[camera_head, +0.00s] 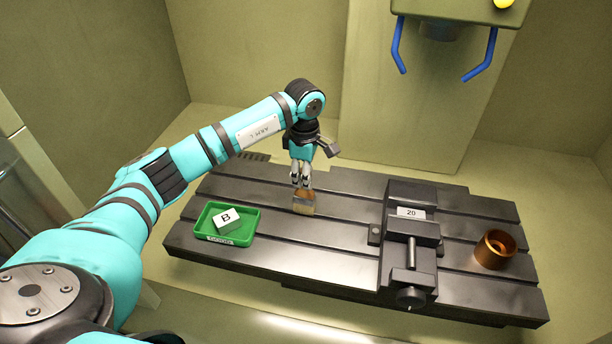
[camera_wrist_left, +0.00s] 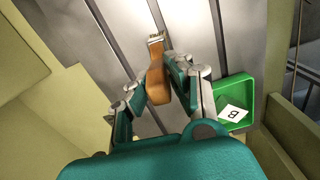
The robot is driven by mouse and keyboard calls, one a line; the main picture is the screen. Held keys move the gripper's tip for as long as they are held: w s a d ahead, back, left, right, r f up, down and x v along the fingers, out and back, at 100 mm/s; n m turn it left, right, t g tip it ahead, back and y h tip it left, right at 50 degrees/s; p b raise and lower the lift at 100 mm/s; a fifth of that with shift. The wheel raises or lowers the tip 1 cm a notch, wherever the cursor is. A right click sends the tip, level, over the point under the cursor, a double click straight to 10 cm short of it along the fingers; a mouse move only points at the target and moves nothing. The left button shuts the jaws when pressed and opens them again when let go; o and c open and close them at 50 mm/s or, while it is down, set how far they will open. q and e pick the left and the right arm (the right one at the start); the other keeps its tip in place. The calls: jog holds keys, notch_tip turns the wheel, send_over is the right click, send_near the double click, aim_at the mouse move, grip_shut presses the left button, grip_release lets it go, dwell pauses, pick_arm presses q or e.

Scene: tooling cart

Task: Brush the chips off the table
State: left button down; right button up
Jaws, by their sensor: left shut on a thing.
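My left gripper (camera_head: 301,182) is shut on a brush (camera_head: 304,206) above the rear left part of the dark slotted table (camera_head: 345,211). The brush has an orange-brown handle and a pale, broad lower end pointing down at the table. In the left wrist view the brush handle (camera_wrist_left: 157,82) lies between the fingers of the left gripper (camera_wrist_left: 158,88). I cannot tell whether the bristles touch the surface. I cannot make out any chips on the table. My right gripper is not in view.
A green tray (camera_head: 248,229) holding a white block (camera_head: 228,221) marked B sits at the table's left end. A dark vise (camera_head: 409,233) labelled 20 stands right of the brush. A copper-coloured ring (camera_head: 494,249) lies farther right. Blue hooked bars (camera_head: 399,46) hang above.

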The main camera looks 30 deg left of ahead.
pick_arm(q)
jog(key=shift+w+a+r+p, duration=0.1)
jog(key=shift+w+r+p, duration=0.25)
jog(key=shift+r, duration=0.3)
jog(key=shift+w+a+r+p, duration=0.1)
jog(key=shift+w+r+p, duration=0.15)
jog(key=shift+r, duration=0.35)
jog(key=r, duration=0.1)
jog(key=s+r+p, duration=0.1)
jog(key=shift+d+r, duration=0.15)
jog(key=shift+r, duration=0.4)
jog(key=shift+w+r+p, duration=0.25)
jog(key=shift+r+p, duration=0.3)
jog(key=shift+p, duration=0.1)
jog(key=shift+r, duration=0.6)
jog(key=shift+s+r+p, duration=0.15)
jog(key=shift+p, duration=0.15)
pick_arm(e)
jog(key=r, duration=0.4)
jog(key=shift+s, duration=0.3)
